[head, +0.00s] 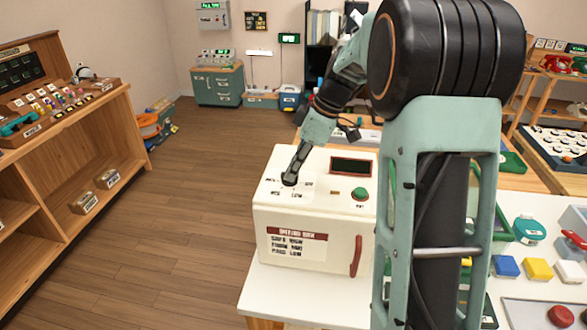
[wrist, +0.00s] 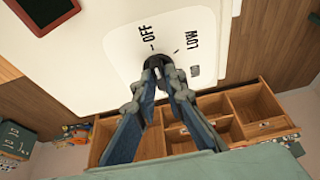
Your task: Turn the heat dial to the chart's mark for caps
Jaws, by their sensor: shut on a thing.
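The heat dial (wrist: 157,60) is a small dark knob on a white plate on top of the cream drying box (head: 330,205). My gripper (head: 290,178) is shut on the dial from above; the wrist view shows both fingertips (wrist: 159,75) at its sides. OFF and LOW are printed around the dial, each with a tick beside it. Other marks and the dial's pointer are hidden or too small to tell. The chart (head: 297,243) on the box's front has a red header and several lines; its small print is blurred, and the last line seems to end in LOW.
The box top also carries a dark display (head: 353,166) and a green button (head: 360,194). A red handle (head: 356,256) is on the box's front. The white table (head: 290,295) holds coloured blocks at right. A wooden shelf (head: 60,150) stands at left, with open floor between.

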